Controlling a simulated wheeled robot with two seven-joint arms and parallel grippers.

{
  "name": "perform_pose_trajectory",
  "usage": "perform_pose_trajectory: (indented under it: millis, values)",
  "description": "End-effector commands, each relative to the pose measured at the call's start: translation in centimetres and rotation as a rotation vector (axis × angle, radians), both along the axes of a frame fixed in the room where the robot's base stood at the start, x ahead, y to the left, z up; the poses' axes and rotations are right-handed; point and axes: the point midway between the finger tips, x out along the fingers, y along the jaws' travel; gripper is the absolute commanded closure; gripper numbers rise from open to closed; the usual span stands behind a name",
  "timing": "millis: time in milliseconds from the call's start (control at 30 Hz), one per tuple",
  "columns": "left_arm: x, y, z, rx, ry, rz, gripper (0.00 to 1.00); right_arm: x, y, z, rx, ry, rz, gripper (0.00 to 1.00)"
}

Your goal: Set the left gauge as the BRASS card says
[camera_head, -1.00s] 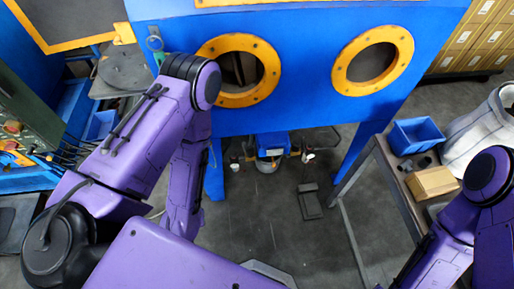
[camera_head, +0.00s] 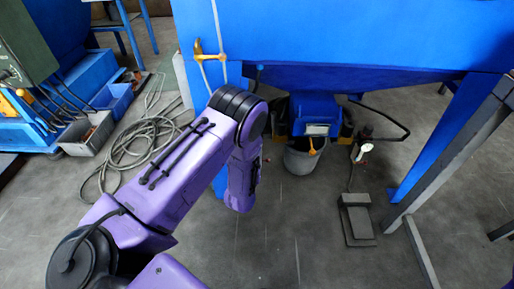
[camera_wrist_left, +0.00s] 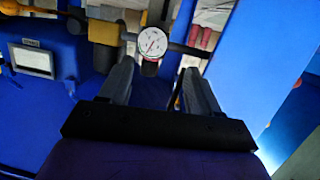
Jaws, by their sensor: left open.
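A round gauge (camera_wrist_left: 152,41) with a white dial, a reddish needle and a partly red rim shows at the top of the left wrist view. Its markings are too small to read. My left gripper (camera_wrist_left: 158,70) is open, its two dark fingers pointing toward the gauge. The gauge shows just beyond and between the fingertips; I cannot tell the gap. In the head view my left arm reaches toward the blue cabinet (camera_head: 350,35), and its gripper is hidden. No card reading BRASS can be made out. My right gripper is not in view.
A dark horizontal pipe (camera_wrist_left: 105,32) runs by the gauge. A yellow valve handle (camera_head: 207,52) is on the cabinet's left side. A grey bucket (camera_head: 303,158), a foot pedal (camera_head: 356,218) and a coiled hose (camera_head: 135,140) are on the floor. Open floor lies in front.

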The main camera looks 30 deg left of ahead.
Motion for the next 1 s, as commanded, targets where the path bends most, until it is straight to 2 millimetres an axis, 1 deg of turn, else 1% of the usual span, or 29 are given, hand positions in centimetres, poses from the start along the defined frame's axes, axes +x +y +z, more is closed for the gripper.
perform_pose_trajectory:
  millis: [33,100,200,267,367,500,600,700,800,1000]
  values:
    - [2.0,0.4,-0.1,0.049,-0.07,0.0,0.37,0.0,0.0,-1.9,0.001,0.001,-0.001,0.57]
    - [3.8,0.8,1.6,0.124,-0.144,0.006,0.37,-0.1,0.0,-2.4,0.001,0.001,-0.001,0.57]
    - [5.1,1.3,3.0,0.175,-0.19,0.016,0.37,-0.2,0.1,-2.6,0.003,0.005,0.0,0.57]
    - [5.8,1.7,3.2,0.183,-0.196,0.02,0.37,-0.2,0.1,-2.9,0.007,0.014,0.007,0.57]
    - [7.5,2.7,3.1,0.183,-0.196,0.021,0.37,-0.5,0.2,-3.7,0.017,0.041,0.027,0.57]
    - [10.4,4.2,2.9,0.18,-0.196,0.019,0.37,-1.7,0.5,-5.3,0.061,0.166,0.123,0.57]
    - [12.1,5.2,3.0,0.18,-0.193,0.019,0.37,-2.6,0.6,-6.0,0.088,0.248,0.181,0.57]
    - [13.3,5.7,3.0,0.18,-0.191,0.018,0.37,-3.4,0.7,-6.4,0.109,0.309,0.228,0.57]
    - [14.0,6.1,3.2,0.18,-0.19,0.017,0.37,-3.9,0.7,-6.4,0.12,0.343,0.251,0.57]
    - [14.1,6.1,3.3,0.18,-0.188,0.015,0.37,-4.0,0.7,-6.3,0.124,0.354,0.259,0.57]
